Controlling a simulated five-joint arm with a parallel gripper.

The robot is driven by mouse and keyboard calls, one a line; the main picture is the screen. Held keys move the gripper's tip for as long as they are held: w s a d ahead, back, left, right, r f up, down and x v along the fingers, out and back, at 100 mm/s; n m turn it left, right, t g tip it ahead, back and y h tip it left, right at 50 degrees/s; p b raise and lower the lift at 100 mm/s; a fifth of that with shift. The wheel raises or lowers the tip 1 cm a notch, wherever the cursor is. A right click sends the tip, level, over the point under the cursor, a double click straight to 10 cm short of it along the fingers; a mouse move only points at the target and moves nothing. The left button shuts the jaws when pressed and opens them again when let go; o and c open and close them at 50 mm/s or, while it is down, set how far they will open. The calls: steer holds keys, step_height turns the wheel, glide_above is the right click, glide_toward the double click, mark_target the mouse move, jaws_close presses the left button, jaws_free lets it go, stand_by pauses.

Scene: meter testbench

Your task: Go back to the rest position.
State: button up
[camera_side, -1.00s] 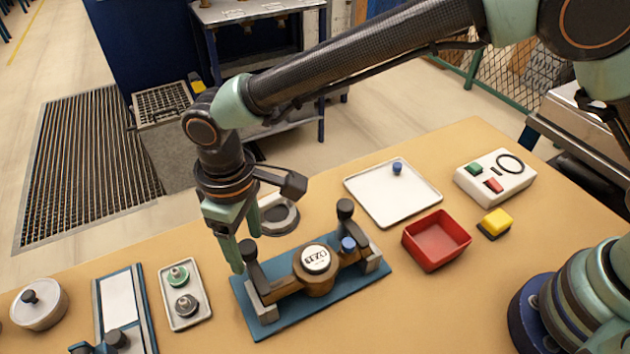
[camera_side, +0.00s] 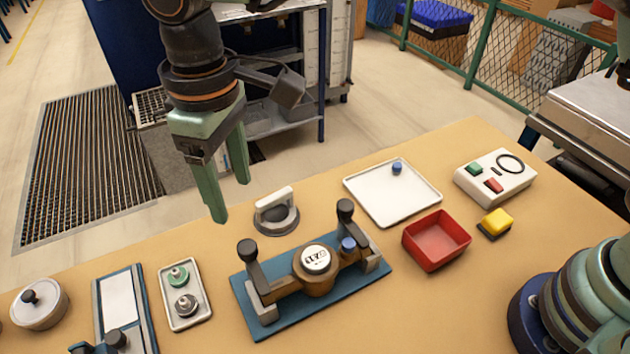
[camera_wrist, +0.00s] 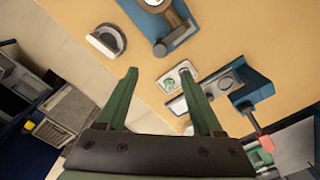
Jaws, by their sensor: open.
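My gripper (camera_side: 232,201) is open and empty, raised above the back edge of the table in the side view. Its two green fingers point down, with nothing between them. In the wrist view the gripper (camera_wrist: 166,88) shows its fingers spread apart over the table's edge. The meter (camera_side: 316,260), with a white dial face, sits in a clamp fixture on a blue plate (camera_side: 273,331), below and to the right of the gripper. Part of the fixture also shows at the top of the wrist view.
A grey stamp-like tool with a white handle (camera_side: 275,207) stands behind the fixture. A white tray (camera_side: 375,205), red bin (camera_side: 436,241), button box (camera_side: 495,178) and yellow block (camera_side: 496,222) lie right. A small tray (camera_side: 190,318) and round lidded pot (camera_side: 40,308) lie left.

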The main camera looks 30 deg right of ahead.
steer(key=w+d+r+m+t+y, duration=0.15)
steer(key=d+r, duration=0.25)
steer(key=d, duration=0.6)
steer(key=w+d+r+m+t, duration=0.1)
steer(key=w+d+r+m, duration=0.15)
steer(key=d, duration=0.75)
steer(key=s+d+f+m+t, duration=0.1)
steer(key=s+d, duration=0.3)
steer(key=d, duration=0.5)
steer(key=s+d+f+m+t+h, duration=0.1)
steer(key=s+d+m, duration=0.3)
steer(key=d, duration=0.5)
steer(key=shift+s+d+t, duration=0.3)
steer(key=shift+d+t, duration=0.05)
steer(key=shift+t, duration=0.2)
